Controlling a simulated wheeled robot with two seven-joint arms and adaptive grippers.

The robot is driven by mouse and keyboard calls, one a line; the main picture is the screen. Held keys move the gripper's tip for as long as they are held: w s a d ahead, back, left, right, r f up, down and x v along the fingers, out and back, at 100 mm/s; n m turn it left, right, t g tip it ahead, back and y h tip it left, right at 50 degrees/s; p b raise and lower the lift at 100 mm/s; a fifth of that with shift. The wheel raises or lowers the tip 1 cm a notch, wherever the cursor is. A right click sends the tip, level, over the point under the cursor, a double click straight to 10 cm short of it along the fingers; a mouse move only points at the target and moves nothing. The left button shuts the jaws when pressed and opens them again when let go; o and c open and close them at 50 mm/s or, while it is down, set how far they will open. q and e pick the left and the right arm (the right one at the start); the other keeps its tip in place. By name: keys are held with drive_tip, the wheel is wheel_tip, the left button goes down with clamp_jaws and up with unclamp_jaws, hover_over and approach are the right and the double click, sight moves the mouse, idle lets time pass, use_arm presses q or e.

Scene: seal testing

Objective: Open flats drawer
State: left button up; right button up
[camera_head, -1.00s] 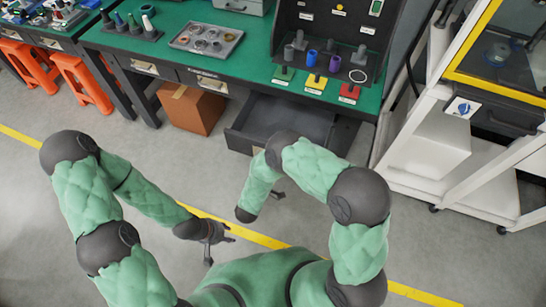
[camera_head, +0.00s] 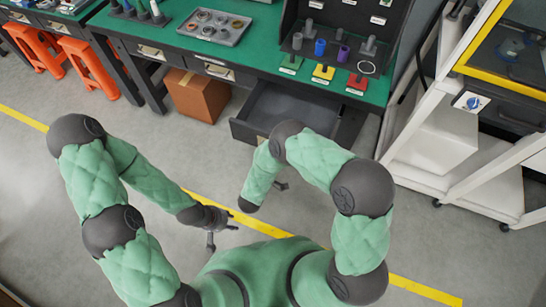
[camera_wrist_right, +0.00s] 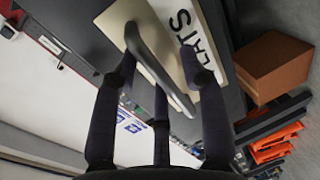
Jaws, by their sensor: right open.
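The flats drawer (camera_head: 290,108) stands pulled out below the green bench, and its empty grey inside shows in the head view. In the right wrist view, its front carries a dark bar handle (camera_wrist_right: 160,65) on a pale plate and a white label (camera_wrist_right: 190,30) ending in "LATS". My right gripper (camera_wrist_right: 165,60) is open with its fingers around the handle; I cannot tell whether they touch it. In the head view my right arm hides most of that gripper. My left gripper (camera_head: 222,228) is open and empty above the floor, away from the drawer.
A cardboard box (camera_head: 198,96) stands under the bench, left of the drawer. A closed drawer (camera_head: 212,69) sits above it. A white wheeled frame (camera_head: 450,150) stands at the right. Orange stools (camera_head: 85,68) are at the left. The floor around the yellow line is clear.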

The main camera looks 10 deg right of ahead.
drive_tip(key=v, duration=1.2)
idle(0.5)
drive_tip(key=w+d+f+m+g+y, duration=0.25)
drive_tip(key=f+m+g+y, duration=0.35)
drive_tip(key=f, duration=0.3)
drive_tip(key=s+d+m+g+y, duration=0.2)
drive_tip(key=s+m+g+y, duration=0.4)
drive_tip(key=s, duration=0.7)
drive_tip(key=shift+s+m+g+y, duration=0.3)
drive_tip(key=shift+s+m+y, duration=0.1)
drive_tip(key=shift+m, duration=0.4)
